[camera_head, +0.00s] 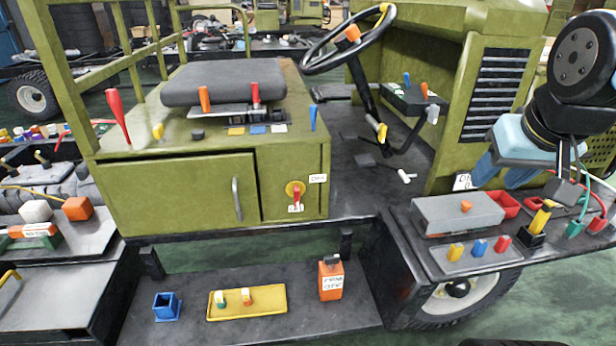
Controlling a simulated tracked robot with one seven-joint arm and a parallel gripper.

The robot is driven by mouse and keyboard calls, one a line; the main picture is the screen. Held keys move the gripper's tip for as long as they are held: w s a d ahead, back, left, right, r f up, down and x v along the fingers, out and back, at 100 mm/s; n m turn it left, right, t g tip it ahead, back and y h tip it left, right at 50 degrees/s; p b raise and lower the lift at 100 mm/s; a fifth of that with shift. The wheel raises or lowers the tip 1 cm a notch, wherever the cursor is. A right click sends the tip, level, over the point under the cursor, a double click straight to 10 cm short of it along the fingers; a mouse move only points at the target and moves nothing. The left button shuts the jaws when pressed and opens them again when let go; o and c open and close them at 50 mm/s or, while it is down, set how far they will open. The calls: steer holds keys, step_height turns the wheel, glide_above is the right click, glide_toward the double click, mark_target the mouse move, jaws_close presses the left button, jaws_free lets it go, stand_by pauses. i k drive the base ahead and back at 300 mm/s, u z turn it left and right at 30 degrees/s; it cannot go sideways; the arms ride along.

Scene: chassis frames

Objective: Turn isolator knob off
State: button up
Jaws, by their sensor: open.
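The isolator knob (296,191) is a small red handle on a round yellow plate, on the green front panel below the seat. Its red handle looks roughly upright. One small white label (318,178) is to its right and another (295,208) is just below it; their lettering is too small to read surely. My gripper (500,181), light blue, hangs from my dark arm at the right, above the right-hand shelf and far from the knob. It is open, with nothing seen between its fingers.
A green cabinet door (180,195) with a grey handle (237,199) is left of the knob. The steering wheel (350,38) and column stand behind. A grey box (457,214) and small coloured parts are near my gripper. An orange can (331,279) and yellow tray (265,308) sit below.

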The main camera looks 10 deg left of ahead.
mark_target(295, 190)
steer(key=z, duration=1)
steer(key=k, duration=0.75)
steer(key=u, duration=0.95)
